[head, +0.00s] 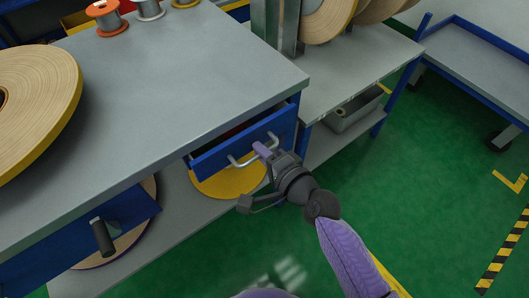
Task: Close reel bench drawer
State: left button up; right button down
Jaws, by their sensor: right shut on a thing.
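The reel bench (190,70) has a grey top and blue frame. Its blue drawer (212,160) stands partly out below the bench top, with a strip of its dark interior showing above the front panel. A silver bar handle (241,163) runs across the drawer front. My right gripper (263,151) is at this handle, shut on it near its right part, and hides some of the bar. My left gripper is not in view.
A large tape reel (45,100) lies on the bench at left, with small spools (108,16) at the back. A lower shelf holds a yellow-faced reel (225,185). A grey bin (355,110) sits on a shelf at right. Green floor is open at right.

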aim_at(252, 142)
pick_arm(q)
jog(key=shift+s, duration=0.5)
pick_arm(e)
jog(key=x, duration=0.3)
jog(key=shift+r, duration=0.35)
